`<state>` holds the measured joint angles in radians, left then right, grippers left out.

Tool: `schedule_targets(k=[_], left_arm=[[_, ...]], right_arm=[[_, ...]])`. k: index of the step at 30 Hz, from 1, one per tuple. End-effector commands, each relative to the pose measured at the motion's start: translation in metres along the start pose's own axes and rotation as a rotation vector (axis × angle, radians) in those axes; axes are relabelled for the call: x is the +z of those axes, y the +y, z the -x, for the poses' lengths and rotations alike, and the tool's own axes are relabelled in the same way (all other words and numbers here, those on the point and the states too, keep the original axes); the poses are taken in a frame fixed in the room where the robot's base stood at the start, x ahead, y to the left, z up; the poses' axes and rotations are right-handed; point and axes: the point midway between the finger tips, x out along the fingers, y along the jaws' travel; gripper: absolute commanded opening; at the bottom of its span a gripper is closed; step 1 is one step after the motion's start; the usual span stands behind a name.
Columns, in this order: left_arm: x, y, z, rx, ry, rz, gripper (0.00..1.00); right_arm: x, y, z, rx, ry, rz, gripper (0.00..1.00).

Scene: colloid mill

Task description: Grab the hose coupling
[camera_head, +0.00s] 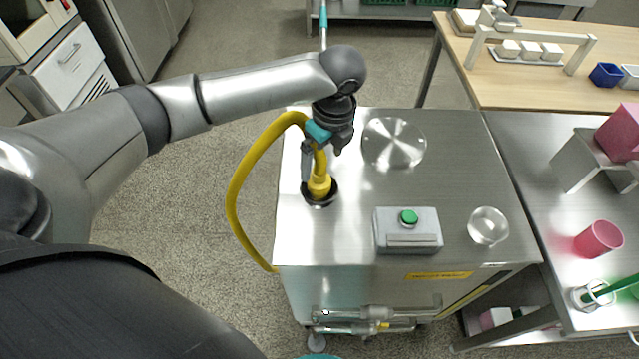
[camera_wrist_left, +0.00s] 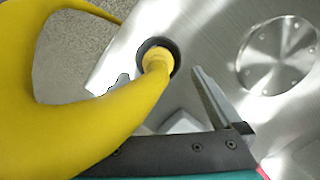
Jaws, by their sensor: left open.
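The yellow hose coupling (camera_head: 319,187) stands in a dark round socket on top of the steel machine (camera_head: 345,245). Its yellow hose (camera_head: 236,190) arches up and hangs down over the machine's left side. My left gripper (camera_head: 321,165) is open just above the coupling, with its fingers apart near the hose. In the left wrist view the coupling (camera_wrist_left: 157,62) sits in the socket, and the hose crosses the left side. One finger shows to the right of the coupling, apart from it; the other is mostly hidden by the hose. My right gripper is not in view.
On the machine top are a round steel lid (camera_head: 394,144), a control box (camera_head: 407,230) with a green button and a clear glass (camera_head: 488,227). At right, a steel table (camera_head: 545,225) holds a pink cup (camera_head: 599,239). A wooden table (camera_head: 520,85) stands behind.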

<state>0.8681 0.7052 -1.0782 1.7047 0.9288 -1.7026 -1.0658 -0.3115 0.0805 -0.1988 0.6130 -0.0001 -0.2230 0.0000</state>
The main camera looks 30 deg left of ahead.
Motion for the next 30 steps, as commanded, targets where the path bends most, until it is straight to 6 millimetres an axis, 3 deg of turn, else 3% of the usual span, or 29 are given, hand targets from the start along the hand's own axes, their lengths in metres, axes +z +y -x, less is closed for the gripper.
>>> schedule_targets(k=[6,16,25,30], left_arm=[[0.000,0.000,-0.017,0.000,-0.001,-0.001,0.99],[-0.003,0.005,-0.061,0.001,-0.001,0.000,0.99],[-0.003,0.005,-0.066,-0.002,-0.001,-0.002,0.99],[-0.003,0.005,-0.066,-0.002,-0.001,-0.001,0.82]], right_arm=[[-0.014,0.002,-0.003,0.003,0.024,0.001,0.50],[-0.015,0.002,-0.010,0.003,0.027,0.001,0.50],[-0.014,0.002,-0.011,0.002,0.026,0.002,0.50],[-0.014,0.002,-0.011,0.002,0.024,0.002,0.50]])
